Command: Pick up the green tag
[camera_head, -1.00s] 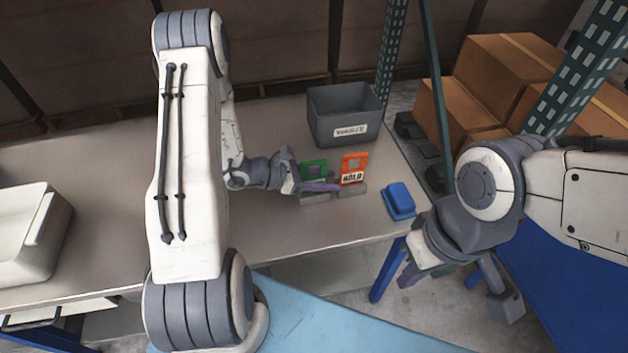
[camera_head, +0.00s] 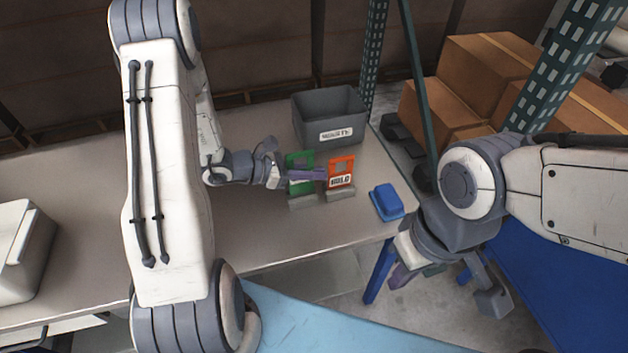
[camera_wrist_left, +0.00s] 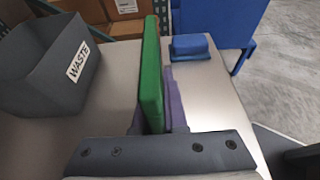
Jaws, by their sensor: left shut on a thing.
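The green tag (camera_head: 297,187) is a flat upright plate with a cut-out window, at the middle of the bench in the head view. My left gripper (camera_head: 312,174) is shut on it, with purple fingers on either side of the plate. In the left wrist view the green tag (camera_wrist_left: 151,75) stands edge-on between the fingers. It sits just above a small grey stand (camera_head: 303,201); any remaining contact is unclear. My right gripper (camera_head: 418,272) hangs beyond the bench's right edge, its finger gap unclear.
An orange HOLD tag (camera_head: 341,168) stands in a grey holder close to the right of the green tag. A grey bin (camera_head: 330,115), labelled WASTE in the wrist view, is behind. A blue block (camera_head: 386,201) lies near the bench's right edge. A pale container (camera_head: 20,250) is far left.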

